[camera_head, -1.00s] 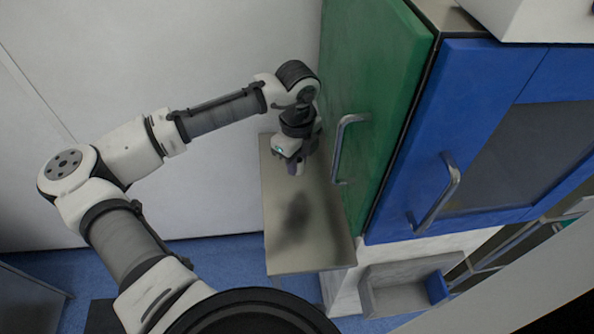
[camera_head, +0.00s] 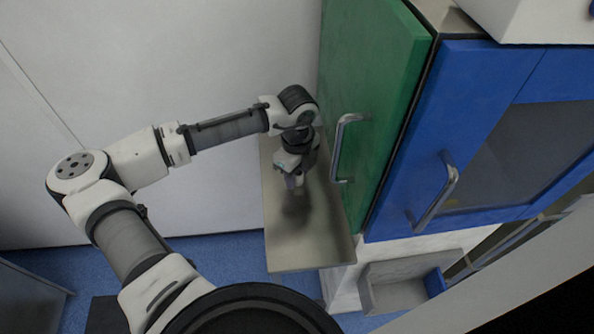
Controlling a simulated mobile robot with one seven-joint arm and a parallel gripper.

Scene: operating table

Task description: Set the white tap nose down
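My gripper (camera_head: 292,179) points down over a narrow metal table (camera_head: 305,242) beside the green cabinet. It hangs low over the middle of the table, with its shadow close beneath it. A small greyish shape shows at its lower end, but I cannot tell whether it is a fingertip or a held thing. The gripper body hides the space between the fingers. I cannot make out a white tap anywhere in this view.
A green cabinet door (camera_head: 375,85) with a metal handle (camera_head: 338,150) stands close on the table's right. A blue cabinet (camera_head: 480,85) is further right. The table's front half is bare. A white wall (camera_head: 180,60) stands behind.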

